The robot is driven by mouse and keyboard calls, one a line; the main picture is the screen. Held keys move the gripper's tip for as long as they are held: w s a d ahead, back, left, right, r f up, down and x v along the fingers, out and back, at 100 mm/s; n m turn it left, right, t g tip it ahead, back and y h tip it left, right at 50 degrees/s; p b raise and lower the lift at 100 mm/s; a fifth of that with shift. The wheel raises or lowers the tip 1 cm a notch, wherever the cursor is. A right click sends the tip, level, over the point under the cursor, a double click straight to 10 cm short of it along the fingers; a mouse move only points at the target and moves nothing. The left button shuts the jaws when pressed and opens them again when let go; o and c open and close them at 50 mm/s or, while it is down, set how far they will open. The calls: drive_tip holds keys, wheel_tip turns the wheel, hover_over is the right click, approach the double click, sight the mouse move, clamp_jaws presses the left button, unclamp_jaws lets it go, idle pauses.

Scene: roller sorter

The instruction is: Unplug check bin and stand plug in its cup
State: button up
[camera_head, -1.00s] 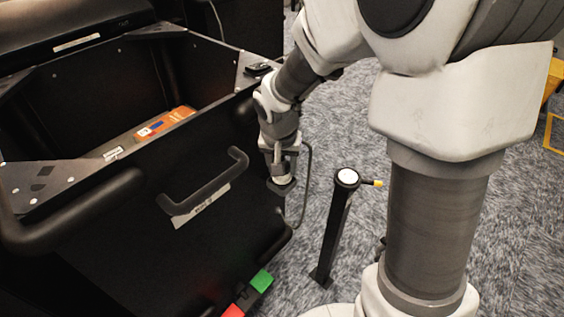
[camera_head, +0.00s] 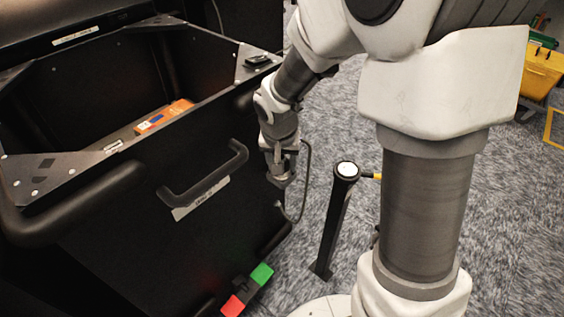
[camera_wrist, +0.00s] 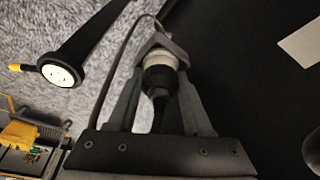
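The check bin (camera_head: 110,225) is a black open-topped bin at the left of the head view. My gripper (camera_head: 280,178) points down beside its right wall. In the wrist view my gripper (camera_wrist: 162,78) has both fingers against the sides of a plug (camera_wrist: 159,80) with a pale ring and black body. A dark angular bracket lies around or behind the plug; whether the plug is still seated is unclear. A thin cable (camera_head: 305,180) loops beside the gripper toward the bin. A black post (camera_head: 333,225) with a round white top (camera_head: 347,169), perhaps the cup, stands to the right.
An orange item (camera_head: 163,117) lies inside the bin. A black handle (camera_head: 205,180) sticks out from its front, with green (camera_head: 262,274) and red (camera_head: 233,305) blocks below. A yellow stub points right from the post top. A yellow container (camera_head: 540,72) stands far right. Carpet around the post is clear.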

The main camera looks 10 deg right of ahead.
drive_tip(key=shift+o, duration=0.8)
drive_tip(key=shift+s+f, duration=0.15)
drive_tip(key=shift+f, duration=0.15)
drive_tip(key=p+v, duration=0.7)
drive_tip(key=v, duration=1.1)
drive_tip(key=shift+d, duration=0.1)
